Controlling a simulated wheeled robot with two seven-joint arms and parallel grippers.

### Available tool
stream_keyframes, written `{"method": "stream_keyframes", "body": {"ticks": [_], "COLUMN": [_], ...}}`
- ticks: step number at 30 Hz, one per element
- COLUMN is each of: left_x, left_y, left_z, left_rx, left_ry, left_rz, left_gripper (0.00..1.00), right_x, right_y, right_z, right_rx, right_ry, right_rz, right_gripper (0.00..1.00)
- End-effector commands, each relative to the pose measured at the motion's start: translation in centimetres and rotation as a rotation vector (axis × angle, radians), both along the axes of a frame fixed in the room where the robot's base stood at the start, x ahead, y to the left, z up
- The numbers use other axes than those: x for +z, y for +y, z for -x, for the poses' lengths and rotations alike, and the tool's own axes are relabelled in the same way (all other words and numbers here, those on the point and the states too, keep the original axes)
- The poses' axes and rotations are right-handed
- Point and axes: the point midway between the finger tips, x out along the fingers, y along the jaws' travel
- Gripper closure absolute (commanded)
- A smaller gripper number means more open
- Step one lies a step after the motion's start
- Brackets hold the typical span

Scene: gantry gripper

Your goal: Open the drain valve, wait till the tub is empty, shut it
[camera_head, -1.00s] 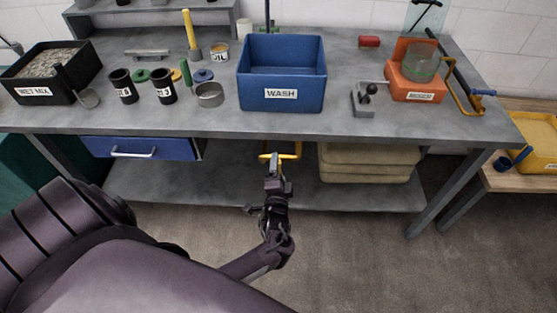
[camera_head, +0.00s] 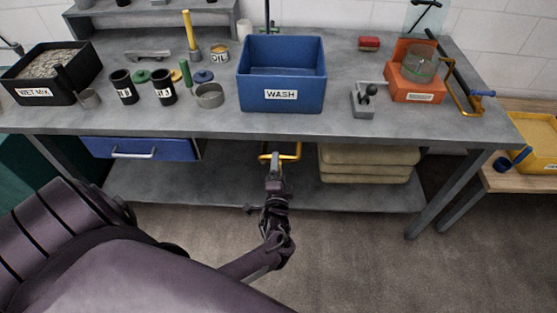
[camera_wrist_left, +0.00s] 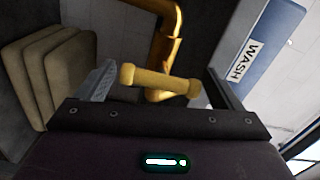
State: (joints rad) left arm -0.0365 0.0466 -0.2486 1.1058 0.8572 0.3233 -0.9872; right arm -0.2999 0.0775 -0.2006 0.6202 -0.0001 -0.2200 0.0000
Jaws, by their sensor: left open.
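The blue wash tub (camera_head: 282,96), labelled WASH, stands on the grey bench; its label and wall also show in the left wrist view (camera_wrist_left: 245,62). Under the bench edge below it is a yellow drain pipe with a valve handle (camera_head: 292,154). In the left wrist view the yellow crosswise handle (camera_wrist_left: 160,80) lies between the open fingers of my left gripper (camera_wrist_left: 158,88), with space on both sides. In the head view my left gripper (camera_head: 272,163) is at the pipe, under the bench front edge. The right gripper is not in view.
Tan stacked sacks (camera_head: 368,165) lie on the lower shelf right of the valve; a blue drawer (camera_head: 140,148) hangs to the left. The bench front edge (camera_head: 280,131) is just above my left gripper. The floor in front is clear.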

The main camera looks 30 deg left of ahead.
Motion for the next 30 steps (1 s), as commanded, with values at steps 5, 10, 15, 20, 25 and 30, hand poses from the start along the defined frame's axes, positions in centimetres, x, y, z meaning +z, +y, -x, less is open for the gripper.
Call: {"method": "stream_keyframes", "body": {"ticks": [5,10,15,20,25,30], "left_x": [-0.1,-0.2,-0.2,-0.1,0.0,0.0], "left_y": [-0.6,-2.2,-3.5,-4.1,-4.1,-4.1], "left_z": [1.0,3.6,5.7,6.6,6.7,6.6], "left_rx": [0.000,-0.001,-0.001,0.000,0.000,0.000], "left_ry": [-0.001,0.003,0.003,0.001,0.001,0.001], "left_rz": [0.001,0.002,0.002,0.000,-0.001,-0.001], "left_gripper": [0.12,0.12,0.12,0.12,0.12,0.12], "right_x": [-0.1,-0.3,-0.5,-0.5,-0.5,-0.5], "right_y": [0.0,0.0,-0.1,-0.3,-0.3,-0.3], "right_z": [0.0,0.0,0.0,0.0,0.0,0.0], "right_rx": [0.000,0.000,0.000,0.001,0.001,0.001], "right_ry": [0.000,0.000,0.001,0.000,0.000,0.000], "right_rz": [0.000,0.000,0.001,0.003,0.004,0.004], "right_gripper": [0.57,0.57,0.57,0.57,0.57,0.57]}}
